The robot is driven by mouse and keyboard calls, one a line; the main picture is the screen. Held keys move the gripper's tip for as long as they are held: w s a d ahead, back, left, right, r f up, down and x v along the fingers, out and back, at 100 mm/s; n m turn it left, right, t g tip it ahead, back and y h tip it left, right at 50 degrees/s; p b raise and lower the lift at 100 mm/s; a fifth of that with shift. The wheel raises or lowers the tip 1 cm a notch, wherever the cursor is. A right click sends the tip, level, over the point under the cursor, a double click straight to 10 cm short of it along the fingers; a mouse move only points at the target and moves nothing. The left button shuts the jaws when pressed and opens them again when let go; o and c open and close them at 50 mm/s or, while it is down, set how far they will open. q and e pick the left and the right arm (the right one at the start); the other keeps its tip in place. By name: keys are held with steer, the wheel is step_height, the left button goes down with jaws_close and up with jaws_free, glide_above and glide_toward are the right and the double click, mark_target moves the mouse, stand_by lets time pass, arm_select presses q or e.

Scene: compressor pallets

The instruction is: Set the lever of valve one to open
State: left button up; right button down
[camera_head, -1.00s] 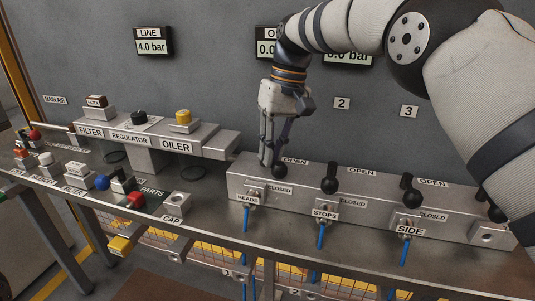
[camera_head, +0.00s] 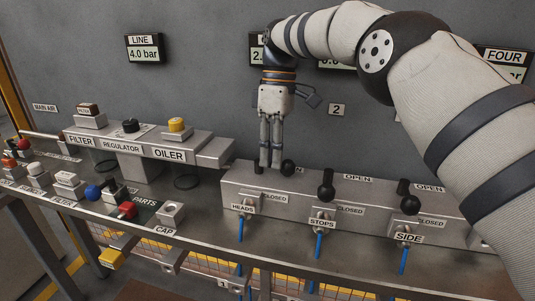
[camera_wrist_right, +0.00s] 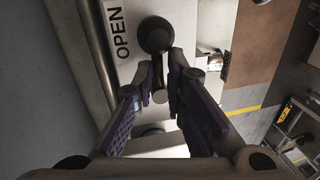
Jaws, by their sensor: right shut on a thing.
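Valve one is the leftmost valve on the grey valve block (camera_head: 455,228), with the HEADS label (camera_head: 243,208) in front. Its black lever knob (camera_head: 288,167) points to the right and covers part of its OPEN label. My right gripper (camera_head: 271,163) reaches down from above and is shut on this lever, just left of the knob. In the right wrist view, the lever's round knob (camera_wrist_right: 155,35) shows beyond the fingertips (camera_wrist_right: 163,75), with the stem between them and the OPEN label (camera_wrist_right: 118,33) alongside. My left gripper is not in view.
The STOPS lever (camera_head: 326,192) and SIDE lever (camera_head: 410,205) stand to the right, knobs toward the front. The FILTER, REGULATOR and OILER unit (camera_head: 215,153) is to the left. The display above valve one (camera_head: 256,55) is partly hidden and begins with 2.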

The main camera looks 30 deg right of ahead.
steer(key=shift+f+n, duration=0.25)
steer(key=shift+n, duration=0.05)
stand_by(0.4)
steer(key=c, duration=1.7)
jaws_free()
steer(key=shift+d, duration=0.1)
steer(key=shift+r, duration=0.2)
